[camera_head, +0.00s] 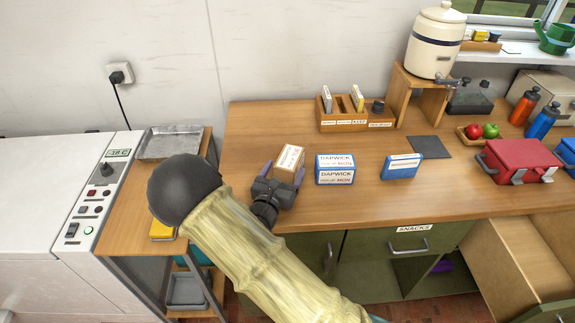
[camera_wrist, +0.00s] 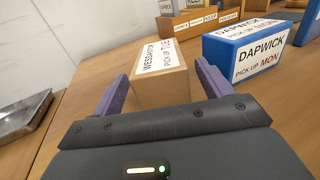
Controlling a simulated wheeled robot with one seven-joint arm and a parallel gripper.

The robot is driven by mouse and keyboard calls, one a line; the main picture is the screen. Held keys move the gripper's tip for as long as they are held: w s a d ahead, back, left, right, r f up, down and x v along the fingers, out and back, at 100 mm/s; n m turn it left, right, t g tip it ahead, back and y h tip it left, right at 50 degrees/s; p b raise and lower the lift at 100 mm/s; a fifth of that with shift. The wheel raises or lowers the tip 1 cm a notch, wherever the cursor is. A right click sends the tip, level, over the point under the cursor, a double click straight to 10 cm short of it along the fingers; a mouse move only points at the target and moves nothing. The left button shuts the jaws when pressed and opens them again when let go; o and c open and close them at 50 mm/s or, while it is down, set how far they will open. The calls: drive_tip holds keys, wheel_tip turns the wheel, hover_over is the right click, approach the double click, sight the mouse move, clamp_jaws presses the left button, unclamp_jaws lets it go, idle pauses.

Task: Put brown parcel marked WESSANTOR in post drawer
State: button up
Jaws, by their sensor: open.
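The brown parcel (camera_head: 289,158) stands on the wooden worktop, near its left end. In the wrist view the parcel (camera_wrist: 163,84) has a white label reading WESSANTOR and PICK UP TUE. My gripper (camera_head: 280,176) is open at the parcel's near end. In the wrist view its purple fingers lie to either side of the parcel's near part; I cannot tell whether they touch it. An open wooden drawer (camera_head: 541,252) juts out at the lower right, with no readable label, so I cannot tell if it is the post drawer.
A wooden organiser (camera_head: 355,123) is behind. A red case (camera_head: 521,160) sits at the right, above the open drawer. A shut drawer (camera_head: 408,246) is labelled SNACKS.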

drive_tip(key=v, duration=0.7)
drive_tip(key=shift+s+b, duration=0.25)
drive_tip(key=shift+b, duration=0.1)
drive_tip(key=s+d+m+g+h, duration=0.1)
drive_tip(key=d+m+g, duration=0.1)
drive_tip(key=d, duration=0.2)
drive_tip(key=s+d+m+g+h, duration=0.1)
drive_tip(key=d+m+g+h, duration=0.1)
drive_tip(key=d+m, duration=0.1)
drive_tip(key=s+d+m+g+h, duration=0.2)
drive_tip(key=d+m+g, duration=0.1)
drive_tip(key=d, duration=0.2)
drive_tip(key=shift+r, duration=0.15)
drive_tip(key=s+d+f+m+g+y, duration=0.2)
drive_tip(key=s+d+m+g+y, duration=0.35)
drive_tip(key=s+m+g, duration=0.6)
drive_tip(key=r+m+t+y, duration=0.1)
drive_tip(key=m+y, duration=0.1)
drive_tip(key=m, duration=0.2)
drive_tip(key=a+r+m+t+y, duration=0.1)
drive_tip(key=r+m+t+y, duration=0.1)
drive_tip(key=m, duration=0.2)
drive_tip(key=a+r+m+t+y, duration=0.1)
drive_tip(key=r+m+y, duration=0.1)
drive_tip(key=m, duration=0.2)
drive_tip(key=shift+a+r+t, duration=0.1)
drive_tip(key=shift+r+t, duration=0.15)
